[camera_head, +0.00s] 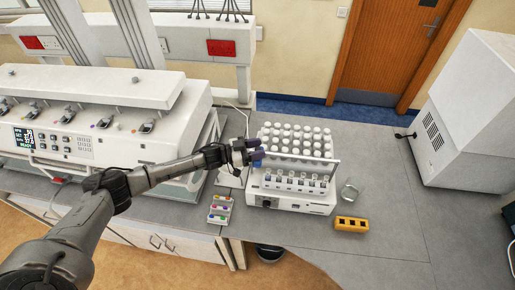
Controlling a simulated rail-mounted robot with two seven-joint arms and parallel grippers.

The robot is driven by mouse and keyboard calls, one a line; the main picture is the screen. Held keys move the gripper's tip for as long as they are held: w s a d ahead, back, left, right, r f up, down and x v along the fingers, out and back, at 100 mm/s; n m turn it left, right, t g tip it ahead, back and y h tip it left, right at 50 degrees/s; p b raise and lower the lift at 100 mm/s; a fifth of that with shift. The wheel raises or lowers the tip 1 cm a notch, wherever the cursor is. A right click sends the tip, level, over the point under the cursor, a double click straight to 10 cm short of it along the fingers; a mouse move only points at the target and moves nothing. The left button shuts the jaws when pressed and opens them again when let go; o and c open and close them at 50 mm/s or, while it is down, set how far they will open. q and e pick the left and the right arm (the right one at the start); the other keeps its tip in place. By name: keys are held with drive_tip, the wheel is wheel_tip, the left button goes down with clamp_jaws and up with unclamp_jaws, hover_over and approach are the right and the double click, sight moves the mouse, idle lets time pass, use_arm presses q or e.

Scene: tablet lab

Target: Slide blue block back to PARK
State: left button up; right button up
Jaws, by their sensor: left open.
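A white rack device (300,207) stands on the grey bench, filled with rows of capped vials (296,138). A small dark blue block (258,159) shows at the left edge of the device, beside the vial rows. My left gripper (252,151) is open at this blue block, with its fingers close to it. I cannot tell whether they touch it. No PARK marking can be read at this size. My right gripper is not in view.
A silver rail (336,172) runs along the device. A large white instrument (110,125) is left, a white box (470,110) right.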

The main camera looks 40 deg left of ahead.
use_arm(q)
drive_tip(key=shift+r, duration=0.1)
drive_tip(key=shift+r, duration=0.25)
drive_tip(key=r, duration=0.2)
drive_tip(key=d+r+b, duration=0.1)
drive_tip(key=shift+r, duration=0.4)
drive_tip(key=d+r+b, duration=0.2)
drive_tip(key=d+r, duration=0.4)
drive_tip(key=d, duration=0.4)
drive_tip(key=shift+d+r, duration=0.3)
drive_tip(key=shift+d, duration=0.05)
